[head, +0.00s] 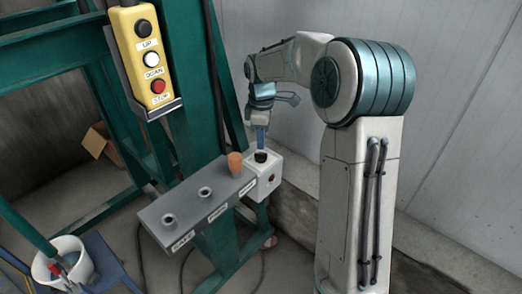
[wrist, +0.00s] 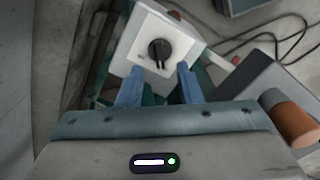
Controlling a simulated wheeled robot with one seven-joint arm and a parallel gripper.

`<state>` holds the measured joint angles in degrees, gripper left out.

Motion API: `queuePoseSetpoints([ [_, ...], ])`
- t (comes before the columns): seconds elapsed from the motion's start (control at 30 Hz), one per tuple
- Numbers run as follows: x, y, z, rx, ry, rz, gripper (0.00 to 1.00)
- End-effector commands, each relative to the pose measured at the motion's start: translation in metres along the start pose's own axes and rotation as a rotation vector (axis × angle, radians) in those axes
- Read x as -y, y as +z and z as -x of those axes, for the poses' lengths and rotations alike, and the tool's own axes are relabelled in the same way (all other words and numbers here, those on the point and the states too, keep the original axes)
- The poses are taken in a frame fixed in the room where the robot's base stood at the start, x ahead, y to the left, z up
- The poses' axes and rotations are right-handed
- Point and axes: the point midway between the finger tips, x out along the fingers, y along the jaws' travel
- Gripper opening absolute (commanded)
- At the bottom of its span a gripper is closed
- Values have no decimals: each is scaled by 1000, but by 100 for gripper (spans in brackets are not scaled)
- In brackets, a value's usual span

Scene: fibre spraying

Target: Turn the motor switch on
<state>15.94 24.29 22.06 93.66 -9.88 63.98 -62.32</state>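The motor switch is a black round knob (wrist: 160,51) on top of a white box (wrist: 132,48). In the head view the knob (head: 261,156) sits on the white box (head: 266,181) at the right end of the grey shelf. My gripper (wrist: 157,78) is open, with its two blue fingers apart and nothing between them. In the wrist view its fingertips reach toward the near side of the knob, one on each side. In the head view my gripper (head: 260,137) points down just above the knob. I cannot tell whether a finger touches it.
The grey shelf (head: 190,214) holds an orange-brown cylinder (head: 235,163) close beside the white box, and two small empty-looking holders. A yellow control box (head: 145,58) hangs on the green frame (head: 190,90). A white bucket (head: 66,262) stands at lower left. Cables lie on the floor.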

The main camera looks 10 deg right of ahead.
Motion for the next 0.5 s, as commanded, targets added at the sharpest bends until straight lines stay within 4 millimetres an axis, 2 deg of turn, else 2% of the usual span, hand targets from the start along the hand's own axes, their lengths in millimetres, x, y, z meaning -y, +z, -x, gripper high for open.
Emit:
queuePoseSetpoints([
  [0.1, 0, 0, -24, 2, -3, 1, 33],
  [0.2, 0, 0, -38, 1, -2, 0, 33],
  [0.33, 0, 0, -49, 0, 0, -1, 33],
  [0.5, 0, 0, -54, 0, 1, -1, 33],
])
